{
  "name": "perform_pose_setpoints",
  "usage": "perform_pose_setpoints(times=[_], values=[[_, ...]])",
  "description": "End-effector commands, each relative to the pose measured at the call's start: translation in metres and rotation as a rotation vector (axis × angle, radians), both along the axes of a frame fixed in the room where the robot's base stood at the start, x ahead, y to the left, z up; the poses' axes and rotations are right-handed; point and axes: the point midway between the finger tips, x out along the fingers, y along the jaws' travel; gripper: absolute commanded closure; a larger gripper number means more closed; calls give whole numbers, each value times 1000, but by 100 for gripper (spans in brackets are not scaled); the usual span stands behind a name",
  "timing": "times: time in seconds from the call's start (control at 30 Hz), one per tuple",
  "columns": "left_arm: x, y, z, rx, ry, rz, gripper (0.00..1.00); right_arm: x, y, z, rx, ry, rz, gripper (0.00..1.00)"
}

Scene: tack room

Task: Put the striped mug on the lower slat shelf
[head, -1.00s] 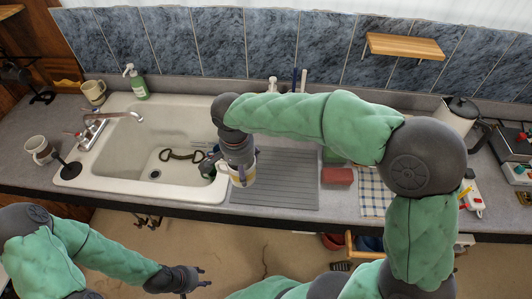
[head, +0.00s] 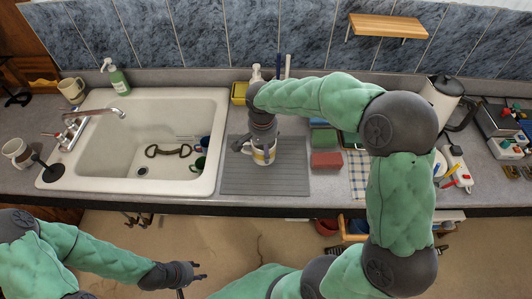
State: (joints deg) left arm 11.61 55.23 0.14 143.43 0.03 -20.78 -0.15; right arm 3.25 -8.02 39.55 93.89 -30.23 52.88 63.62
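My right gripper (head: 262,146) reaches down over the grey ribbed drain mat (head: 235,182), shut on a white mug (head: 262,157) with yellow and dark markings. The gripper covers much of this mug, so I cannot be sure that its pattern is stripes. I cannot tell whether it touches the mat. A wooden slat shelf (head: 386,25) is on the tiled wall at the upper right, its visible top bare; no second slat shelf shows clearly. My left gripper (head: 202,271) is open and empty, low in front of the counter.
The sink (head: 135,187) holds a dark strap-like item (head: 168,151) and dark blue and green mugs (head: 201,155). Pale mugs (head: 17,152) (head: 72,89) stand at left. Sponges (head: 326,161), a checked cloth (head: 358,178) and a kettle (head: 440,96) lie right of the mat.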

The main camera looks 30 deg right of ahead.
Motion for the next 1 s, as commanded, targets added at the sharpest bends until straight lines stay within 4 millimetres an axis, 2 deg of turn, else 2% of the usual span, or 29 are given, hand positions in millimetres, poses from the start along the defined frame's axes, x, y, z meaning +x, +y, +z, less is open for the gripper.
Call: perform_pose_setpoints(times=[0.17,0.37,0.77,0.8,0.87,1.0], values=[[0,0,-2,0,0,0,60,2,-9,-11,0,0,-1,69],[0,0,-7,0,0,0,60,2,-9,-38,1,1,-1,69],[0,0,-10,0,0,0,60,2,-8,-44,1,-2,0,69],[0,0,-9,0,0,0,60,2,-8,-43,0,0,0,15],[0,0,-9,0,0,0,60,2,-8,-43,0,0,0,0],[0,0,-9,0,0,0,60,2,-8,-43,0,0,0,0]])
